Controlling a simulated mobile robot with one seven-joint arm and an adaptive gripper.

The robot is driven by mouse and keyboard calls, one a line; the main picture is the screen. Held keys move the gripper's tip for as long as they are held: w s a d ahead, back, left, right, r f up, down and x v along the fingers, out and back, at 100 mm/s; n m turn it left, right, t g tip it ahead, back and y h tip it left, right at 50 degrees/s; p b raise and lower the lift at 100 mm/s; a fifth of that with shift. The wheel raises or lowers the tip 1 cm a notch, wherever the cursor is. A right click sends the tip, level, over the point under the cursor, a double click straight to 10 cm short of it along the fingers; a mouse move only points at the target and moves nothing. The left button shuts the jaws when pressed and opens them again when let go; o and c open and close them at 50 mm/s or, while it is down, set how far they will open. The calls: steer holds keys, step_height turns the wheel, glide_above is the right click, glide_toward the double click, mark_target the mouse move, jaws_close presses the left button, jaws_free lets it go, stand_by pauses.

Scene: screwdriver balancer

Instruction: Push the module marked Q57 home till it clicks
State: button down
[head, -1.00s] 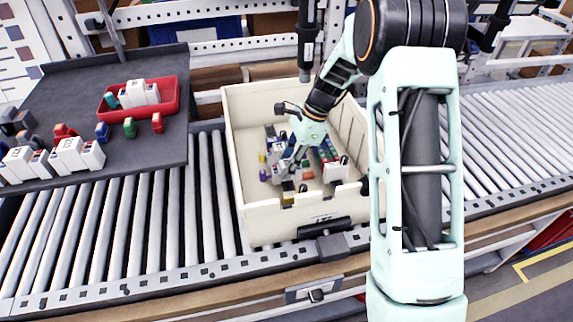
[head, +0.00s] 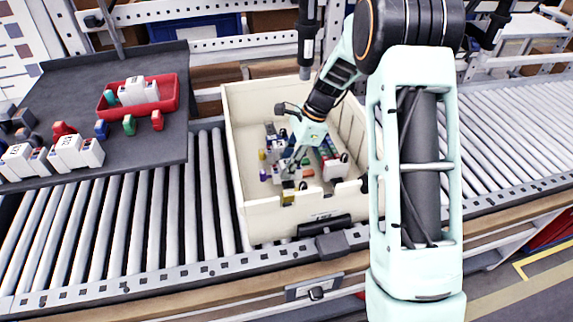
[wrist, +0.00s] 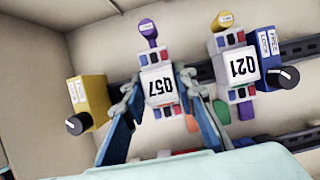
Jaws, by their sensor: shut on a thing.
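The module marked Q57 (wrist: 161,87) is white with coloured terminals at its ends; its label reads upside down in the wrist view. My gripper (wrist: 158,90) is shut on it, one finger on each side. In the head view my gripper (head: 293,162) is down inside the cream crate (head: 245,190), and the module is largely hidden there. A dark rail (wrist: 300,50) runs behind the modules. How the module sits on the rail is hidden.
A similar white module marked Q21 (wrist: 240,66) stands just right of Q57, with a blue block with a black knob (wrist: 272,60) beyond it. A yellow block with a knob (wrist: 90,100) is on the left. Crate walls surround the work. A dark side table (head: 75,95) holds a red tray (head: 168,92).

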steer(key=shift+f, duration=0.4)
stand_by(0.9)
steer(key=c, duration=1.5)
jaws_free()
steer(key=s+v, duration=0.1)
steer(key=v, duration=1.1)
steer(key=shift+w, duration=0.45)
step_height(320, 180, up, 12)
steer(key=p, duration=1.1)
